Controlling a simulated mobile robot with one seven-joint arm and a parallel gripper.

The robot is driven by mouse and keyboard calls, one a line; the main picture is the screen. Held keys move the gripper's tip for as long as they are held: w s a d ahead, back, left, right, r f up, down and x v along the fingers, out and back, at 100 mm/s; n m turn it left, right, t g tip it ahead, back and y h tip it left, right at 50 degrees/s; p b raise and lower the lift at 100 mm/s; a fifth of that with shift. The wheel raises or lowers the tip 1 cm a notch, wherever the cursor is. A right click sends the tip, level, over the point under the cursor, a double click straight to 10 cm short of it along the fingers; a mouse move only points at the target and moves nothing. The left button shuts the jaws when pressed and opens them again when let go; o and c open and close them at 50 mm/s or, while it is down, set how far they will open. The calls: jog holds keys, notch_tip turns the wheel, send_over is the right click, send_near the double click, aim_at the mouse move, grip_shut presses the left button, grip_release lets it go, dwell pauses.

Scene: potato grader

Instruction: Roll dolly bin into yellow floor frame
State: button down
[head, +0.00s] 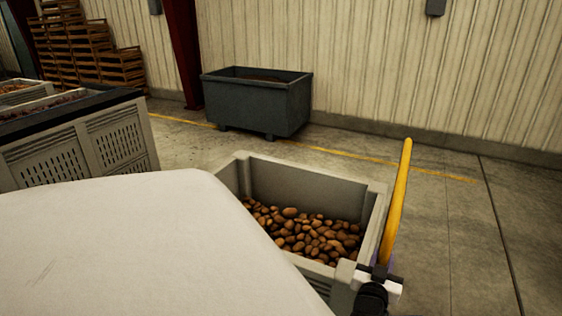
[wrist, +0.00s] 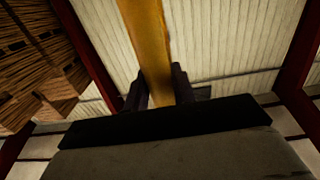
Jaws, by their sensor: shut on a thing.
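The dolly bin (head: 318,175) is a grey, open-topped box at the lower centre of the head view, part full of brown potatoes. A yellow handle bar (head: 398,200) rises along its right side, leaning slightly. My gripper (head: 380,274) is at the bar's lower end, close beside the bin's near right corner. In the wrist view the yellow bar (wrist: 150,45) runs between the two dark fingers of my gripper (wrist: 160,92), which are shut on it. The bin's wheels are hidden. A yellow floor line (head: 350,156) runs behind the bin; I cannot tell whether it belongs to the floor frame.
A dark grey tub (head: 255,104) stands by the wall behind the bin. A slatted grey crate (head: 85,148) stands at left, with stacked wooden crates (head: 90,48) beyond. A red column (head: 186,55) is against the wall (head: 380,60). The floor at right is clear.

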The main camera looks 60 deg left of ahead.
jog(key=s+a+b, duration=0.6)
jog(key=s+a, duration=0.1)
jog(key=a, duration=0.4)
jog(key=shift+s+a+y, duration=0.15)
jog(key=shift+s+y, duration=0.15)
jog(key=shift+s, duration=0.05)
jog(key=shift+a, duration=0.1)
jog(key=s+a+b, duration=0.5)
jog(key=s+a, duration=0.2)
jog(key=a, duration=0.3)
jog(key=shift+s+a+b, duration=0.2)
jog(key=shift+a+b, duration=0.05)
jog(key=shift+b, duration=0.15)
jog(key=shift+a, duration=0.15)
